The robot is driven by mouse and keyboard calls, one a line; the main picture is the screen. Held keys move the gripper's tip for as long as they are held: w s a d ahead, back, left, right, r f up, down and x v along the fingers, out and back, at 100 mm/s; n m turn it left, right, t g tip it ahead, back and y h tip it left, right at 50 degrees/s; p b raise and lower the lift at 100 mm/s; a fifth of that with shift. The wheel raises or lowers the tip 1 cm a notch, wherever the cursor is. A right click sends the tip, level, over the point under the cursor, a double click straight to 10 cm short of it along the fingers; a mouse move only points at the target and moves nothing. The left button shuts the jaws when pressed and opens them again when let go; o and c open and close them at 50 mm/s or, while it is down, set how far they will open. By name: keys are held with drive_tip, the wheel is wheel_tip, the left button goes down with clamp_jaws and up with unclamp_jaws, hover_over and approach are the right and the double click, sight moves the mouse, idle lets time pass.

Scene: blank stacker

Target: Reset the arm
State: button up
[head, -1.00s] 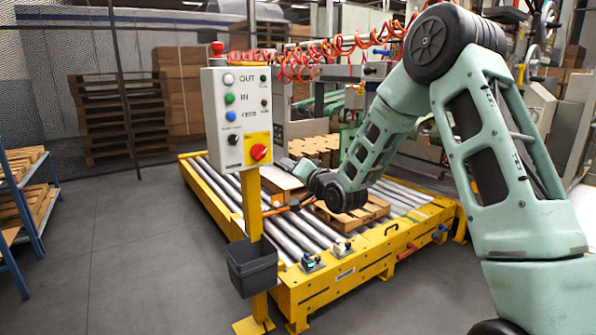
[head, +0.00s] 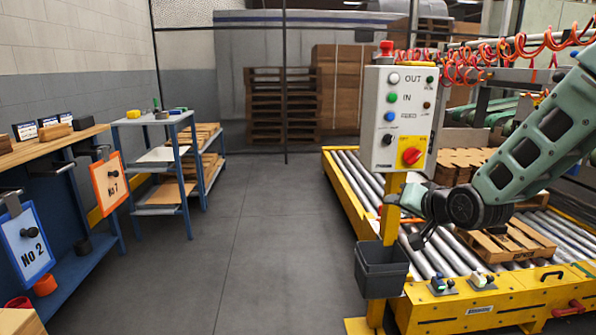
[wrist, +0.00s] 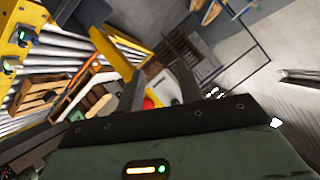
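My gripper (head: 420,238) is just right of the control box post in the head view, in front of the rollers and left of the small wooden pallet (head: 508,240). The post and the wrist partly hide it. In the wrist view its two dark fingers (wrist: 160,84) stand apart, with no object seen held between them. My arm comes in from the right edge, its wrist beside the lower part of the control box (head: 397,118).
The yellow-framed roller conveyor (head: 345,185) lies under and around my wrist. A grey bin (head: 382,270) hangs on the post. A blue shelf cart (head: 160,180) and a workbench (head: 50,148) stand at left. The grey floor (head: 270,260) between is clear.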

drive_tip(key=s+a+f+n+g, duration=0.2)
drive_tip(key=s+a+n+g, duration=0.2)
drive_tip(key=s+a, duration=0.5)
drive_tip(key=s+a+f+n+g+h, duration=0.1)
drive_tip(key=s+n+g, duration=0.25)
drive_tip(key=s, duration=1.05)
drive_tip(key=s+a+f+n+g+h, duration=0.1)
drive_tip(key=s+n+g+h, duration=0.3)
drive_tip(key=s, duration=1)
wheel_tip(320, 180, up, 17)
drive_tip(key=s+y+p, duration=0.1)
drive_tip(key=y+p, duration=0.1)
drive_tip(key=p, duration=1.4)
drive_tip(key=shift+d+g+p, duration=0.3)
drive_tip(key=shift+g+p, duration=0.05)
drive_tip(key=shift+g, duration=0.1)
